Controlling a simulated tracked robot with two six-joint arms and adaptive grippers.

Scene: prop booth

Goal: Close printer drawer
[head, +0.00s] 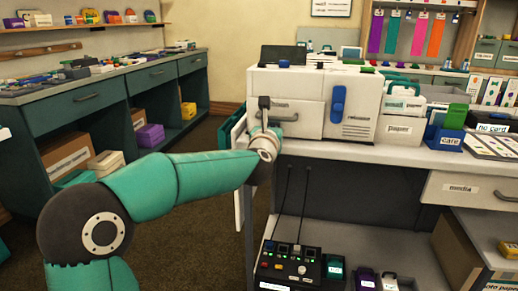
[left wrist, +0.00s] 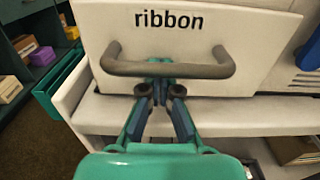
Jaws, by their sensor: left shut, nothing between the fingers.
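The white printer (head: 355,110) stands on the counter in the head view. Its drawer front, labelled "ribbon" (left wrist: 240,30), fills the upper part of the left wrist view and also shows in the head view (head: 306,122). A grey-brown bar handle (left wrist: 115,68) runs across the drawer front. I cannot tell how far the drawer stands out. My left gripper (left wrist: 160,66) is shut and empty, its fingertips overlapping the middle of the handle; contact is unclear. In the head view this gripper (head: 264,106) is at the drawer's left side. My right gripper is not in view.
A blue latch (head: 338,105) is on the printer's right front. A paper bin (head: 400,130) stands to its right. The white counter edge (head: 400,158) runs below. Open floor lies left.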

